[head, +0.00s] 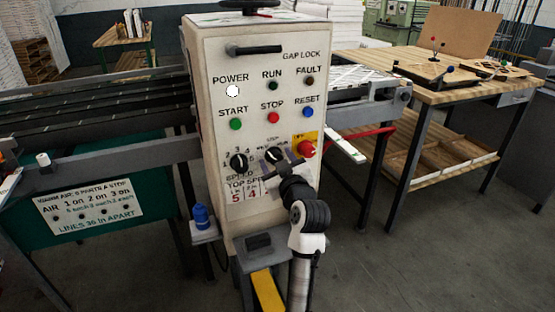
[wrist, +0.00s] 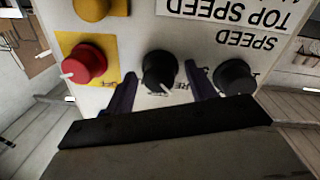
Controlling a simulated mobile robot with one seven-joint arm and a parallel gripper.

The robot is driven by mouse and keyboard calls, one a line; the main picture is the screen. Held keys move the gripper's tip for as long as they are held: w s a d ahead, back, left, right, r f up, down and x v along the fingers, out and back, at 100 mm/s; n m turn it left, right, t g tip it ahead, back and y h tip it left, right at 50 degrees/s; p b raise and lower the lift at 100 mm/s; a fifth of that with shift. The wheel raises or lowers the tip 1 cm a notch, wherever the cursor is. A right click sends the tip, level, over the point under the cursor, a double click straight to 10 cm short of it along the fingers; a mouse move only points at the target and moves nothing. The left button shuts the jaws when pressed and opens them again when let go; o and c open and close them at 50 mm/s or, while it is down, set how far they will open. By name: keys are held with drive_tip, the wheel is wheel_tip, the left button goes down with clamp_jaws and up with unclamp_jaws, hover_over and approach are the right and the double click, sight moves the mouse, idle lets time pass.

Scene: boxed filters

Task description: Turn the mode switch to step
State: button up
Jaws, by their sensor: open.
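The mode switch, a black rotary knob (head: 275,154), is the middle of three knobs on the lower front of the cream control panel (head: 225,60). The label above it is too small to read surely. In the wrist view, which is upside down, the middle knob (wrist: 160,72) shows a white pointer toward the lower right. My gripper (head: 279,163) is open, and its purple fingers (wrist: 161,72) stand on either side of this knob, with small gaps visible. Part of the printing around the knob is hidden by the fingers.
The speed knob (head: 238,162) is close on the left and a red switch on a yellow plate (head: 306,149) close on the right. Start, stop and reset buttons (head: 273,117) sit above. A blue-capped item (head: 201,216) stands on a small ledge at lower left.

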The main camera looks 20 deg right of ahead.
drive_tip(key=c, duration=1)
drive_tip(key=shift+o, duration=0.2)
drive_tip(key=shift+r+m, duration=0.1)
drive_tip(key=shift+m, duration=0.2)
drive_tip(key=m+p, duration=0.2)
drive_tip(key=m, duration=0.1)
drive_tip(key=shift+r, duration=0.15)
drive_tip(key=shift+m+p, duration=1)
drive_tip(key=shift+m, duration=1.4)
